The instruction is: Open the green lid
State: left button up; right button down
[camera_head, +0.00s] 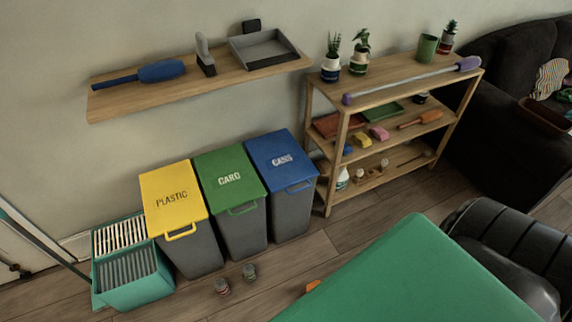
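The green lid (229,172) lies shut on the middle of three grey bins. It is marked "CARD" and has a green loop handle (243,209) at its front edge. Its grey bin (243,234) stands upright on the floor against the wall. Neither of my grippers is in view, so I cannot see where they are relative to the lid.
A yellow "PLASTIC" lid (171,197) and a blue "CANS" lid (281,160) flank it, both shut. A wall shelf (217,82) hangs above. A large green surface (410,280) fills the lower right.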

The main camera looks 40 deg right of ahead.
aim_at(228, 179)
jog(key=z, duration=0.7)
